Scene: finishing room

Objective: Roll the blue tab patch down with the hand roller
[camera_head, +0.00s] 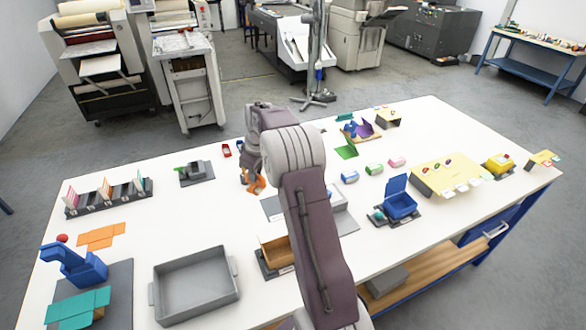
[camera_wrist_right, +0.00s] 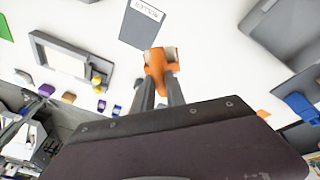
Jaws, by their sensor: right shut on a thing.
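My right gripper (camera_head: 255,178) is over the back middle of the white table, pointing down, partly screened by its own arm. It is shut on an orange tool with pale ends (camera_head: 256,187), which looks like the hand roller. In the right wrist view the orange tool (camera_wrist_right: 157,66) sits between the fingertips of the gripper (camera_wrist_right: 156,88). I cannot tell whether it touches the table. I cannot make out the blue tab patch for certain; a small blue piece (camera_head: 349,177) lies right of my arm beside green and pink ones. My left gripper is not in view.
A grey tray (camera_head: 196,310) and a blue bin-like holder (camera_head: 72,264) stand at front left. A lidded blue box (camera_head: 401,207) and a yellow board (camera_head: 447,177) are on the right. A dark card rack (camera_head: 110,197) is left. A labelled grey plate (camera_wrist_right: 142,24) lies beyond the tool.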

